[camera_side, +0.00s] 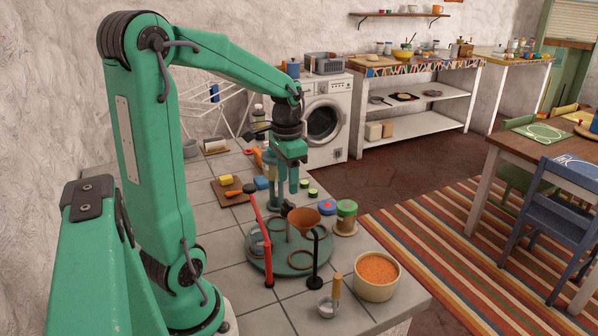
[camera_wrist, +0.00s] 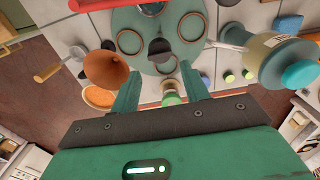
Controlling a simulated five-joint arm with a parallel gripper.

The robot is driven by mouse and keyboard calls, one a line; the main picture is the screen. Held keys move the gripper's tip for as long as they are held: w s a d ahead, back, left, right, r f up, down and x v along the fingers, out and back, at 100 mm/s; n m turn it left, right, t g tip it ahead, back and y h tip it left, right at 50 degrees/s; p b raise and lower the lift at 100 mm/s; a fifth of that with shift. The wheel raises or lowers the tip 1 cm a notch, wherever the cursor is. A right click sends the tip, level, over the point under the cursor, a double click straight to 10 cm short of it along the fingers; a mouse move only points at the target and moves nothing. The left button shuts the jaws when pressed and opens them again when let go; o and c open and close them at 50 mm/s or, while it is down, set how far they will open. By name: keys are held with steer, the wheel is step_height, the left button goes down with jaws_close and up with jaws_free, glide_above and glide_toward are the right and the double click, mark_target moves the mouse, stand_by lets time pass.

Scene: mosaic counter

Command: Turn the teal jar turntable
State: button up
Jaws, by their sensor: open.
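The teal turntable (camera_side: 291,268) is a round disc on the tiled counter with several ring-shaped seats on it. It fills the top middle of the wrist view (camera_wrist: 160,26), where a dark knob-like part (camera_wrist: 160,50) shows near its edge. At least one glass jar (camera_side: 257,242) appears on its left side, partly behind the red post. My gripper (camera_side: 293,188) points down above the far side of the turntable, apart from it. In the wrist view its two teal fingers (camera_wrist: 160,84) are spread with nothing held between them.
A green-lidded jar (camera_side: 346,214), a bowl of orange grains (camera_side: 377,272) and a scoop (camera_side: 329,303) stand nearby. A teal-capped bottle (camera_wrist: 285,62) is close on the right.

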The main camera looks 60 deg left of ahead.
mark_target(288, 203)
steer(key=shift+f, duration=3.35)
jaws_close()
